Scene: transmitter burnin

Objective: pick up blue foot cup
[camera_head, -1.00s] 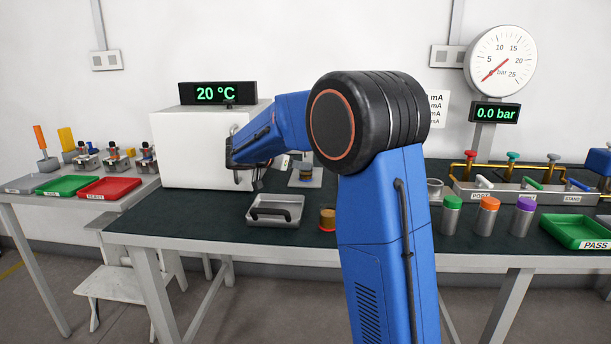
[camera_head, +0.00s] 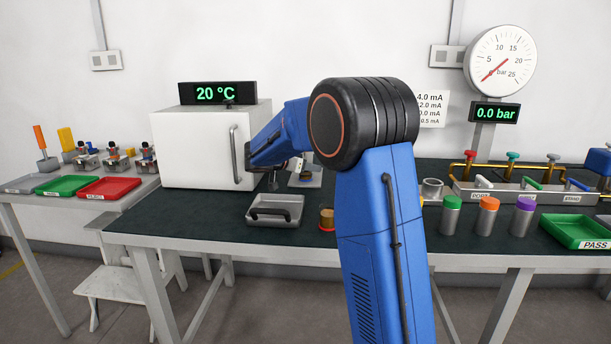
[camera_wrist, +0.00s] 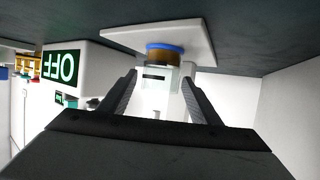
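The blue foot cup is a short brown cup with a blue ring at its foot; it stands on a pale square plate. In the wrist view, which is upside down, the cup (camera_wrist: 164,56) is ahead of my gripper (camera_wrist: 160,85), between the lines of its two fingers. The fingers are apart, with nothing visibly held. In the head view the cup (camera_head: 306,175) and plate (camera_head: 303,184) are small and partly covered by my arm.
A similar cup with a red foot (camera_head: 327,219) stands at the table's front, beside a grey metal tray (camera_head: 275,222). A white oven (camera_head: 195,150) stands left. Green, orange and purple capped cylinders (camera_head: 488,218) and a green PASS tray (camera_head: 578,238) are on the right.

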